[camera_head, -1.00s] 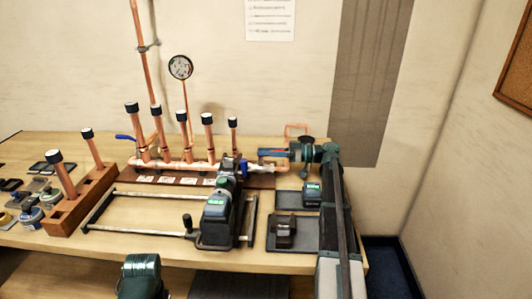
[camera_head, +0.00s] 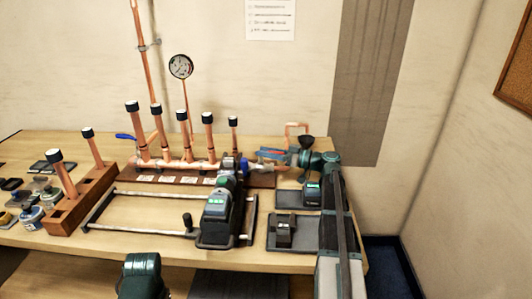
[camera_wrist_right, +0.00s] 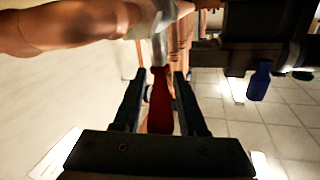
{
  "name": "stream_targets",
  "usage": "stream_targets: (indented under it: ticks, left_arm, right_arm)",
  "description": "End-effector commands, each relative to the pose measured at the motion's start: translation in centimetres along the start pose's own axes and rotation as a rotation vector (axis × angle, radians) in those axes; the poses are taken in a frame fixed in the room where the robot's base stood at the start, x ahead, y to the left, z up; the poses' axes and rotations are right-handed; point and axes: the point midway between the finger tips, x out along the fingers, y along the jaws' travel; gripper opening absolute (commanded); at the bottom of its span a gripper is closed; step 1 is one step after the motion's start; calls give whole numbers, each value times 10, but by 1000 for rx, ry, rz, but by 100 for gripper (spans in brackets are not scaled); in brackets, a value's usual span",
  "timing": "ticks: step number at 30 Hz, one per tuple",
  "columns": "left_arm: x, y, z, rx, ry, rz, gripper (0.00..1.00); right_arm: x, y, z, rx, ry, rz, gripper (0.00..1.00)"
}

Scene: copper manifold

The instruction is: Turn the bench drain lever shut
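The red lever (camera_wrist_right: 160,102) hangs below a metal valve fitting on the copper pipe (camera_wrist_right: 75,28) in the right wrist view. My right gripper (camera_wrist_right: 157,85) is open, with one dark finger on each side of the lever. A gap shows beside the lever, so the fingers do not look closed on it. In the head view my right gripper (camera_head: 268,155) reaches in from the right at the manifold's right end; there the lever is mostly hidden by the fingers.
The copper manifold (camera_head: 178,163) has several black-capped risers, a gauge (camera_head: 181,66) and a blue handle (camera_head: 125,137). A dark press tool (camera_head: 217,208) stands in front of it, close to my right gripper. A wooden rack (camera_head: 80,203) is at left.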

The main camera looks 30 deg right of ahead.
Motion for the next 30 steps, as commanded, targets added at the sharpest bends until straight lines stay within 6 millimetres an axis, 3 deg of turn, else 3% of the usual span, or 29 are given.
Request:
stream_targets:
  ticks: [16,25,30]
  left_arm:
    - [0,0,0,0,0,0,50]
    - [0,0,0,0,0,0,50]
    - [0,0,0,0,0,0,50]
  right_arm:
    - [1,2,0,0,-4,-20,53]
    - [2,14,-3,0,-53,-264,53]
    - [-32,15,-3,0,-53,-265,53]
